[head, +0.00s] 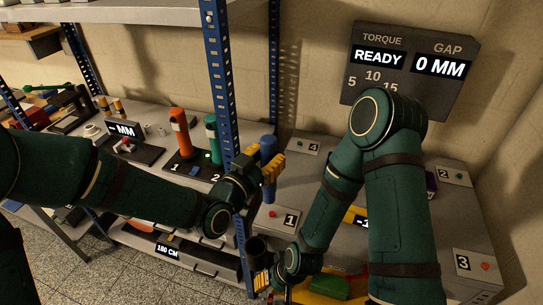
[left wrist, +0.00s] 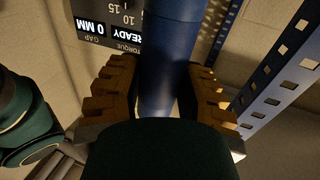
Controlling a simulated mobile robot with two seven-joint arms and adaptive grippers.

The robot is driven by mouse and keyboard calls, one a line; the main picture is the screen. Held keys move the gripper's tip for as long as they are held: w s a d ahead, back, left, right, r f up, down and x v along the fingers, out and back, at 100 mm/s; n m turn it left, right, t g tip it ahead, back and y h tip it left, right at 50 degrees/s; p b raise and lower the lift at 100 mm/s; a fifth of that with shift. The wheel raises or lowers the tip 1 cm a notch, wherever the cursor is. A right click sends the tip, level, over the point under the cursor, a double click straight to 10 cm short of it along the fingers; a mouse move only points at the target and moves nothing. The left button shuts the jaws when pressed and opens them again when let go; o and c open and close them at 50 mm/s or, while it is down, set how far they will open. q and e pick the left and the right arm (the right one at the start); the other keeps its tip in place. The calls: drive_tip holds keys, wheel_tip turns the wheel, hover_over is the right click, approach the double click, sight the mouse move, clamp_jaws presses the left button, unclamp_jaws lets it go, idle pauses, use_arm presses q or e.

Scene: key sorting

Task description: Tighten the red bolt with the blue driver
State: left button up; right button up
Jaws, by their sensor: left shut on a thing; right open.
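My left gripper (head: 264,172) is shut on the blue driver (head: 268,147), which stands roughly upright above the bench. In the left wrist view the blue driver (left wrist: 168,60) runs between the two yellow-brown fingers (left wrist: 165,95). My right gripper (head: 270,283) is open, low and near the bench's front edge, partly hidden by its arm. A small red spot (head: 272,213) shows on plate 1 (head: 290,219).
A wall display (head: 411,66) reads torque READY and gap 0 MM. A blue shelf post (head: 216,75) stands close left of my left gripper. An orange driver (head: 179,125) and a green driver (head: 211,130) stand in a black rack. My right arm covers the bench's middle.

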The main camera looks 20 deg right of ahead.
use_arm(q)
drive_tip(key=shift+s+d+r, duration=0.25)
drive_tip(key=shift+d, duration=0.15)
drive_tip(key=shift+f+b, duration=0.55)
drive_tip(key=shift+f, duration=1.1)
drive_tip(key=shift+f+b, duration=0.55)
drive_tip(key=shift+f, duration=0.2)
drive_tip(key=shift+f+b, duration=0.45)
drive_tip(key=shift+b, duration=1.2)
drive_tip(key=shift+f+b, duration=0.35)
drive_tip(key=shift+b, duration=0.4)
drive_tip(key=shift+s+a+f+b, duration=0.1)
drive_tip(key=shift+f+b, duration=0.4)
idle(1.9)
